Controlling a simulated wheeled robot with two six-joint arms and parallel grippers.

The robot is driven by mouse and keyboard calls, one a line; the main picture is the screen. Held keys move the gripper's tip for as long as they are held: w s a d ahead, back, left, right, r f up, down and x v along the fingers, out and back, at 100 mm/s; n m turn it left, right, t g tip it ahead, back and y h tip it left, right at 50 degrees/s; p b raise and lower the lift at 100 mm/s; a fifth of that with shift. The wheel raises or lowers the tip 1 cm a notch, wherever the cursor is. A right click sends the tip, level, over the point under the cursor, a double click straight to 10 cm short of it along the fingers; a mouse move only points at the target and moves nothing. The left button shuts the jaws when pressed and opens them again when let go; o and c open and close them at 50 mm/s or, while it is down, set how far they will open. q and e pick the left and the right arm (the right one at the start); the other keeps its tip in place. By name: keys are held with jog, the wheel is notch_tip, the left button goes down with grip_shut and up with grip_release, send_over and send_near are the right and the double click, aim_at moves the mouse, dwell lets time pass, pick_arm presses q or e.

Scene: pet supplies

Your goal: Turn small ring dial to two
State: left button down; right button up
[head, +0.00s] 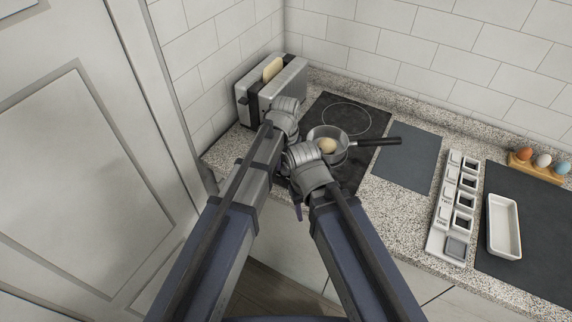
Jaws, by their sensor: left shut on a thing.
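The black hob (351,178) is set in the speckled counter, and one large ring outline (346,119) shows on it. A small pan (341,157) with a pale egg-like thing (327,146) stands on the nearer part of the hob. My left gripper (297,203) is mostly hidden between my two arms, low at the counter's front edge. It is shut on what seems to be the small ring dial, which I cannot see. Neither the dial's mark nor its numbers show. My right arm's wrist is in front of the hob; its gripper is hidden.
A toaster (288,88) with bread stands at the back left. The pan's black handle (381,141) points right. A dark board (408,158), a row of labelled compartments (443,214), a white dish (504,226) on a dark mat and an egg holder (541,172) lie further right.

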aim_at(286, 165)
pick_arm(q)
jog(key=shift+m, duration=2)
jog(key=shift+c, duration=2.2)
grip_release()
notch_tip(286, 165, up, 8)
jog(key=p, duration=0.8)
jog(key=shift+f, duration=0.15)
